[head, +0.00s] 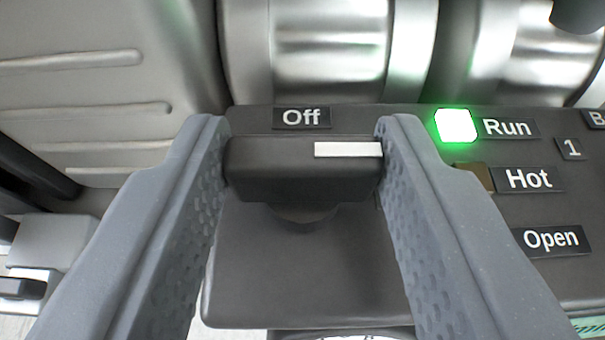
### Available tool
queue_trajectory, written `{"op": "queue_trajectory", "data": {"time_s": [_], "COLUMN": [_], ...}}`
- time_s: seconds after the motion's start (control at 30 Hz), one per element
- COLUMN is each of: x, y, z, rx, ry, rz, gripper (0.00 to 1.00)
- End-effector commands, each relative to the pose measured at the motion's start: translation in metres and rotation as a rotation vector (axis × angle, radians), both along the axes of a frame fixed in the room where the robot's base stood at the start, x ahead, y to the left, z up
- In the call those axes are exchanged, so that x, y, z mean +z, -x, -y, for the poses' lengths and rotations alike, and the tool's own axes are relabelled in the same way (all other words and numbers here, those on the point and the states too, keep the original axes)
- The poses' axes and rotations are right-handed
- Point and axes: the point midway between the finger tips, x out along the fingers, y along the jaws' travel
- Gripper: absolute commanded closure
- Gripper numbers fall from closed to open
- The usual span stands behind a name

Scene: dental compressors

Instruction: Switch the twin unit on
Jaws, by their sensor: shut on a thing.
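A black rotary switch knob (270,175) sits on a dark grey control panel (300,265) in the middle of the head view. Its bar lies level, and its white mark (348,149) points right, towards my right finger. A label reading "Off" (301,117) is just above the knob. My gripper (302,135) is shut on the knob, one finger at each end of the bar. The right finger hides the panel just right of the knob. A green lamp (456,126) beside the label "Run" (508,128) is lit.
Labels "Hot" (530,179) and "Open" (552,240) are lower right on the panel; the lamp by "Hot" (478,178) looks dark. Metal cylinders (340,50) stand close behind the panel. A ribbed grey housing (85,85) is at the left.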

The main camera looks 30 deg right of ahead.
Motion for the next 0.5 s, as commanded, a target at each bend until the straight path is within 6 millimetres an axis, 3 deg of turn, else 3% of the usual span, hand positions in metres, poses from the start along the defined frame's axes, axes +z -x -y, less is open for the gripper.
{"op": "queue_trajectory", "data": {"time_s": [0.03,0.1,0.5], "x": [-0.0003,-0.0002,0.0031], "y": [0.0005,0.0005,0.0047], "z": [-0.0008,-0.0006,-0.0031], "rx": [0.001,0.001,0.000], "ry": [0.000,0.000,0.000], "rz": [0.000,0.000,0.000], "gripper": [0.59,0.40,0.40]}}
